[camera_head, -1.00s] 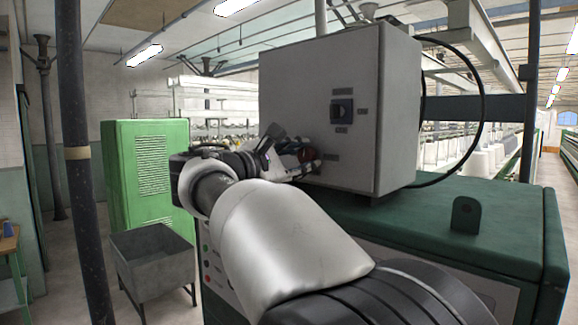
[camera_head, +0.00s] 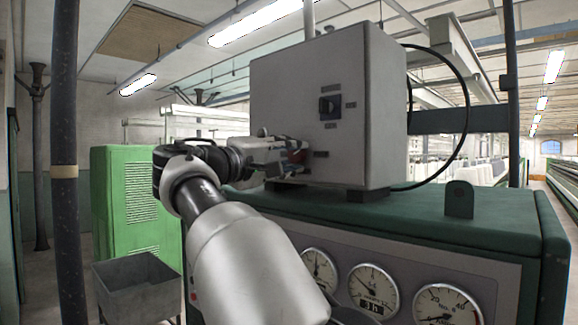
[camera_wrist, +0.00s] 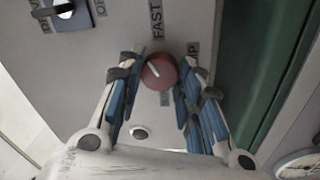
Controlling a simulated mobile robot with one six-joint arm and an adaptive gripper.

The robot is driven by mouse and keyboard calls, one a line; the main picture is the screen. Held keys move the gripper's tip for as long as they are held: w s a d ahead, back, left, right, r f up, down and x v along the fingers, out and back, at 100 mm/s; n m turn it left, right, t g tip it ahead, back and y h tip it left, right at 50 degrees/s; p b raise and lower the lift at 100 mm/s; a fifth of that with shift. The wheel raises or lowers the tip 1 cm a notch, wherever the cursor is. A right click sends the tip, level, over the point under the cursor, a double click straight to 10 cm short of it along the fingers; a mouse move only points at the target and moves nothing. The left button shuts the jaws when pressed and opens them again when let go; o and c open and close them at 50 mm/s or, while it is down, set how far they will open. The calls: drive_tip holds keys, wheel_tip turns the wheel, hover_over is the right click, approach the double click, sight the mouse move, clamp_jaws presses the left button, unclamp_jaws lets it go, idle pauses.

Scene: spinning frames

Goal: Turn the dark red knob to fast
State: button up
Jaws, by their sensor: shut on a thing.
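The dark red knob (camera_wrist: 159,71) is on the front of a grey control box (camera_head: 365,120), with a white pointer line on its face. In the wrist view the line slants toward the upper left, near but not straight at the FAST label (camera_wrist: 156,18). Other labels lie right of and below the knob, partly covered or hard to read. My gripper (camera_wrist: 157,75) is shut on the knob, with a blue-padded finger on each side. In the head view the knob (camera_head: 297,157) is partly hidden by my gripper (camera_head: 292,152).
A black rotary switch (camera_head: 329,107) sits higher on the box; it also shows in the wrist view (camera_wrist: 65,12). The box stands on a green machine (camera_head: 420,215) with round gauges (camera_head: 373,289). A green cabinet (camera_head: 135,200) and grey bin (camera_head: 138,288) are at left.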

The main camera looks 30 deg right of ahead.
drive_tip(key=m, duration=0.2)
drive_tip(key=m+b, duration=0.1)
drive_tip(key=m, duration=0.2)
drive_tip(key=shift+w+g+h, duration=0.1)
drive_tip(key=shift+g+h, duration=0.2)
drive_tip(key=shift+g, duration=0.1)
drive_tip(key=shift+m+b, duration=0.3)
drive_tip(key=shift+m, duration=0.2)
drive_tip(key=o, duration=1.1)
drive_tip(key=v, duration=1.2)
